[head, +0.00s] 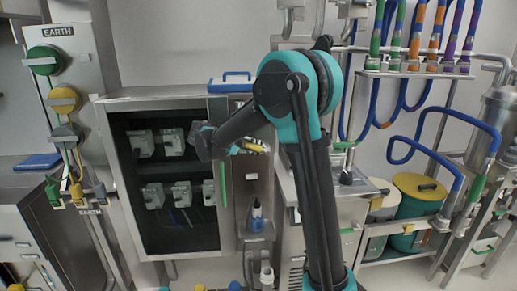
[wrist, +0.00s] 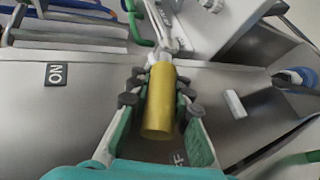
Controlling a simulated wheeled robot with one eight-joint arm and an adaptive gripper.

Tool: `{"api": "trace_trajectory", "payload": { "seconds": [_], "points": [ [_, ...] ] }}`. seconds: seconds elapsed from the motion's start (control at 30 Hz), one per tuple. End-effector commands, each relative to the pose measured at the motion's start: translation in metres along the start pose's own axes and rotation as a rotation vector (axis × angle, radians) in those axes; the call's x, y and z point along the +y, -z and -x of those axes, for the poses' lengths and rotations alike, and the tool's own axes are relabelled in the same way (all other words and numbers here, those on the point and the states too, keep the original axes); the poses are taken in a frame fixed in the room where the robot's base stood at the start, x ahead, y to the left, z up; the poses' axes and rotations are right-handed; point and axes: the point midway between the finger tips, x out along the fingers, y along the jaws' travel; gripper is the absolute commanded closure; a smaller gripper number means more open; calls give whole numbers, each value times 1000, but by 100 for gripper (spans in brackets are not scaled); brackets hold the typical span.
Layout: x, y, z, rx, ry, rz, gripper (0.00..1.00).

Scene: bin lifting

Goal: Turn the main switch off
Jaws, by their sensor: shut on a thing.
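The main switch has a yellow cylindrical handle (wrist: 158,112) with a pale metal stem at its far end. In the wrist view my gripper (wrist: 158,90) is shut on this handle, with dark padded fingers on both sides of it. An ON label (wrist: 56,74) is on the grey panel to the left. Pale letters ending in FF (wrist: 178,158) show beside the handle's near end, partly hidden by my gripper. In the head view a small bit of the yellow handle (head: 256,147) shows by my gripper (head: 246,147), right of the open cabinet; my arm hides much there.
An open cabinet (head: 160,95) with several grey connectors stands at the left. Blue hoses (head: 440,115) and a green drum (head: 418,208) are at the right. EARTH-labelled cables (head: 60,95) hang far left.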

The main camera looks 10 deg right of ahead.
Motion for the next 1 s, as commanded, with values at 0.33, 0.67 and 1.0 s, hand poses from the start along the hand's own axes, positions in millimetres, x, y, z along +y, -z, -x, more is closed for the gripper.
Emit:
{"api": "trace_trajectory", "payload": {
  "seconds": [0.33, 0.67, 1.0],
  "points": [
    [-2, -1, 0, -3, -4, 4, 100],
    [-2, 0, 0, -3, -5, 4, 58],
    [-1, 0, 4, -1, -6, 4, 58]
  ]
}}
